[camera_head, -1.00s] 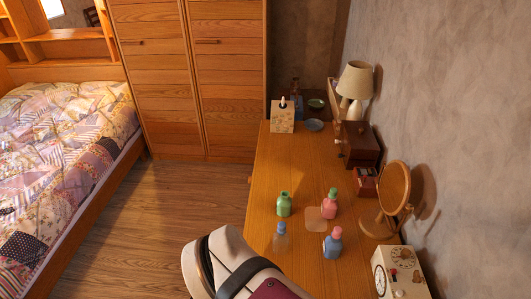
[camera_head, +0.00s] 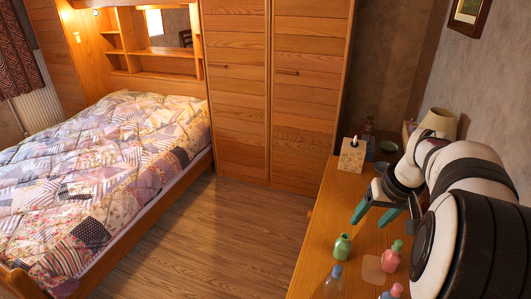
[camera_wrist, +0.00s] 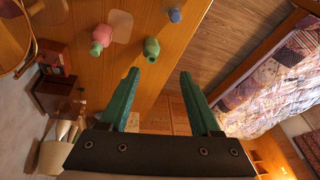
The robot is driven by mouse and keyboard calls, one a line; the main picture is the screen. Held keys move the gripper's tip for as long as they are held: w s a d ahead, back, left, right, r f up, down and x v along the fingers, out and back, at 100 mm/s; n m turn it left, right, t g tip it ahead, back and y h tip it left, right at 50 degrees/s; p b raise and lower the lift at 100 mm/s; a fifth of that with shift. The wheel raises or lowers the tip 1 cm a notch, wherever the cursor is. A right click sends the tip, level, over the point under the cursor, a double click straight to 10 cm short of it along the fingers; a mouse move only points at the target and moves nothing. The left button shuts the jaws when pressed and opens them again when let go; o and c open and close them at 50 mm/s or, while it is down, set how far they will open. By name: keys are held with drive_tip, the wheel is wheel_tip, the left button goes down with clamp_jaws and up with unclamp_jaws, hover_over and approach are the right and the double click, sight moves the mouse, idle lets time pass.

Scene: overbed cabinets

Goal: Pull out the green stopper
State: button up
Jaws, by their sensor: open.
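In the head view a small green bottle (camera_head: 342,248) with a darker green top (camera_head: 343,236) stands upright on the wooden desk. A pink bottle (camera_head: 391,258) stands to its right, with a small green stopper (camera_head: 397,245) at its top. My gripper (camera_head: 368,224) has teal fingers and is open and empty above the desk, beyond the bottles in the head view. In the wrist view my gripper (camera_wrist: 159,73) shows its fingers apart, with the green bottle (camera_wrist: 151,46) ahead of them and the pink bottle (camera_wrist: 102,34) to its left. No finger visibly touches a bottle.
A pale blue bottle (camera_head: 333,285) and a blue bottle with a pink stopper (camera_head: 397,290) stand nearer. A drawer box (camera_wrist: 54,98) is at left in the wrist view. Floor left of the desk is clear.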

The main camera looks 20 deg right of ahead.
drive_tip(key=h, duration=0.2)
approach(400, 243)
drive_tip(key=x, duration=0.9)
drive_tip(key=shift+w+f, duration=0.1)
drive_tip(key=shift+f, duration=0.15)
clamp_jaws()
